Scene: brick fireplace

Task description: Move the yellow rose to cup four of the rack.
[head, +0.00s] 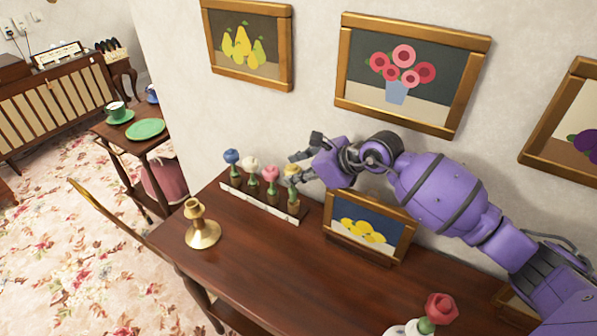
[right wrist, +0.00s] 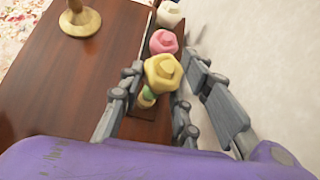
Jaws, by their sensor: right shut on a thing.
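The yellow rose (head: 291,171) is at the near right end of the rack (head: 235,193), over the fourth cup (head: 294,207) counted from the left. My right gripper (head: 300,168) is shut on it from the right, and the fingers lie on both sides of it in the right wrist view (right wrist: 163,72). The rose looks upright; I cannot tell whether its stem base is seated in the cup. A blue rose (head: 232,157), a white rose (head: 251,164) and a pink rose (head: 270,174) stand in the other cups. My left gripper is out of view.
A brass candlestick (head: 202,228) stands left of the rack. A framed lemon picture (head: 368,226) stands close on the right. A red rose (head: 441,308) in a white vase is at the front. The table's middle is clear; the wall is close behind.

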